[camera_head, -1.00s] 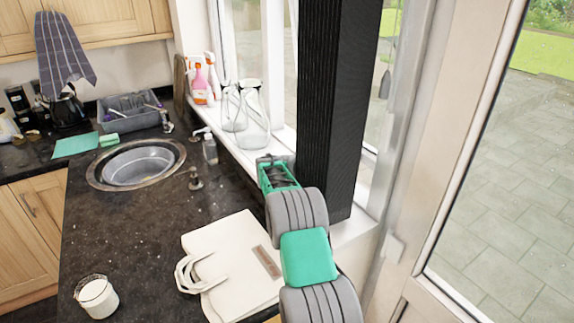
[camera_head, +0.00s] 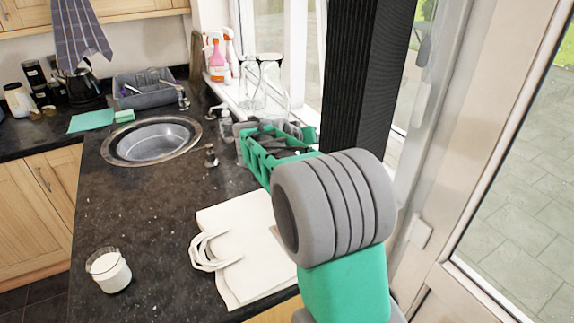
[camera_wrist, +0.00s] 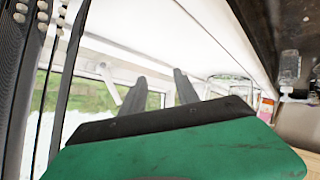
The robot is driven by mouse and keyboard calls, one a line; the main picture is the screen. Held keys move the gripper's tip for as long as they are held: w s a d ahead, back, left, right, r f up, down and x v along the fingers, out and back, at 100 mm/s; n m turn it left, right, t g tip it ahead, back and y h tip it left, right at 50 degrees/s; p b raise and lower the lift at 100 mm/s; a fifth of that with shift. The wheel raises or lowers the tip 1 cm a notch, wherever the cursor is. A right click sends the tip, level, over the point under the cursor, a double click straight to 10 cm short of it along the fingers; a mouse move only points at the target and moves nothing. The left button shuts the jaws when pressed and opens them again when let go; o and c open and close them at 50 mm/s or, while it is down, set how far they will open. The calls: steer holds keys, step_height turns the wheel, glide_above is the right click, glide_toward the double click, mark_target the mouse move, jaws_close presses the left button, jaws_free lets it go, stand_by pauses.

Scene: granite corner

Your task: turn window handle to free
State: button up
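The window (camera_head: 288,50) stands behind the sill, its white frame partly hidden by the black column. In the wrist view a pale lever-like piece (camera_wrist: 111,82) sits on the white frame beyond my fingers; it may be the window handle, but it is too blurred to be sure of its setting. I cannot make out the handle in the head view. My gripper (camera_wrist: 160,82) shows two dark fingers standing apart with nothing between them. They appear short of the window frame. In the head view my green and grey wrist (camera_head: 270,150) is over the counter beside the sill; the fingertips are unclear there.
Glass bottles (camera_head: 262,85) and spray bottles (camera_head: 218,58) stand on the sill. A cream bag (camera_head: 245,262), a white candle jar (camera_head: 108,270) and the sink (camera_head: 152,142) are on the dark counter (camera_head: 150,210).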

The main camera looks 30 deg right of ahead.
steer(key=s+a+f+n+y, duration=0.1)
steer(key=s+a+f+y, duration=0.1)
steer(key=s+a, duration=0.3)
steer(key=a+y, duration=0.1)
steer(key=a, duration=0.3)
steer(key=shift+s+f+y, duration=0.15)
steer(key=shift+f+y, duration=0.15)
steer(key=shift+f, duration=0.1)
